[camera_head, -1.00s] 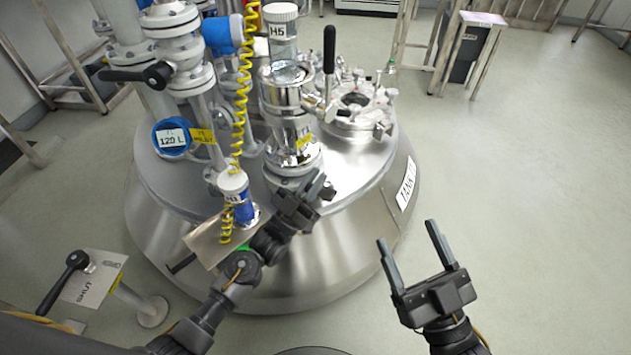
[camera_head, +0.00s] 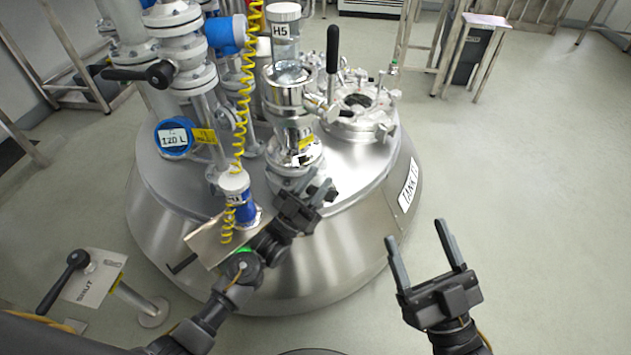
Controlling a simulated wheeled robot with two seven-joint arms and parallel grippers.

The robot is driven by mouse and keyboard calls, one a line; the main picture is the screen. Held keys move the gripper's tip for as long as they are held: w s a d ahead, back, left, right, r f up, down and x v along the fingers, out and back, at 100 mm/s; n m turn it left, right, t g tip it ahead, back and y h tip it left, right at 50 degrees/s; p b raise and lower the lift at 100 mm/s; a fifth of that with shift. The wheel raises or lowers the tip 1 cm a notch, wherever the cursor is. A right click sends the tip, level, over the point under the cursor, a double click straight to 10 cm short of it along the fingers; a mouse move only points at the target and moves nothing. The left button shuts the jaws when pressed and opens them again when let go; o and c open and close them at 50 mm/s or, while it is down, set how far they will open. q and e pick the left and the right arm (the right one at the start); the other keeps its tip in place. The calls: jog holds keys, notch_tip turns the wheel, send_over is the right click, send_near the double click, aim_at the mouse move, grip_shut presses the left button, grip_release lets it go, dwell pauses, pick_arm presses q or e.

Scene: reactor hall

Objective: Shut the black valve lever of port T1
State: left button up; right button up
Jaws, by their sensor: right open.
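The black valve lever (camera_head: 332,48) stands upright beside the steel port T1 (camera_head: 292,120), which carries a yellow tag (camera_head: 305,137), on top of the tank. The lever's lower end joins a metal fitting on the port's right side. My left gripper (camera_head: 324,184) is just in front of the port's base, well below the lever and apart from it. Its fingers are seen at a slant, so their gap is unclear. My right gripper (camera_head: 415,241) is open and empty, to the right of the tank and far from the lever.
A clear cylinder labelled H5 (camera_head: 286,40) tops the port. A yellow coiled hose (camera_head: 241,110) and a blue-and-white fitting (camera_head: 240,198) stand left of it. Another black lever (camera_head: 140,74) is on the left pipework. A SHUT plate (camera_head: 92,277) stands lower left.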

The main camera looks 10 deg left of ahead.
aim_at(308, 194)
pick_arm(q)
jog(key=v, duration=0.3)
jog(key=shift+f, duration=0.15)
jog(key=s+a+p, duration=0.2)
jog(key=s+a, duration=0.5)
jog(key=s, duration=0.3)
pick_arm(e)
jog(key=shift+w+f+g+h, duration=0.2)
jog(key=shift+f+g+h, duration=0.25)
jog(key=shift+f+g, duration=0.35)
jog(key=shift+w+f+g+h, duration=0.2)
jog(key=shift+f+g+h, duration=0.3)
jog(key=shift+f, duration=0.55)
jog(key=shift+w+f+g+h, duration=0.2)
jog(key=shift+f+g+h, duration=0.15)
jog(key=shift+f+g, duration=0.45)
pick_arm(q)
jog(key=shift+d, duration=0.1)
jog(key=shift+c, duration=0.4)
pick_arm(e)
jog(key=shift+f, duration=0.1)
